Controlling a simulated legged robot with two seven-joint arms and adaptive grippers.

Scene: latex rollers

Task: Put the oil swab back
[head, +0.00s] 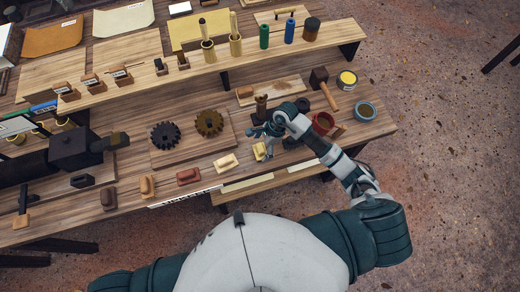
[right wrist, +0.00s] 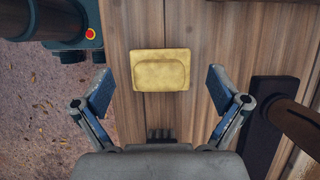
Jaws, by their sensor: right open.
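A yellow pad with a rounded raised middle, which looks like the oil swab (right wrist: 160,70), lies flat on the wooden bench in the right wrist view. In the head view the yellow swab (head: 260,152) lies near the bench's front edge, just below my right gripper (head: 263,136). In the right wrist view my right gripper (right wrist: 160,95) has its two fingers spread wide, one to each side of the swab, and nothing is between them in its grasp. Whether the fingers are level with the swab cannot be told. My left gripper is out of view.
A cream block (head: 226,163) and a reddish-brown block (head: 188,176) lie left along the front edge. Two gears (head: 209,123) sit on a board behind. A mallet (head: 323,85), a red-brown cup (head: 322,124) and a blue-rimmed bowl (head: 365,111) stand to the right. A raised shelf runs behind.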

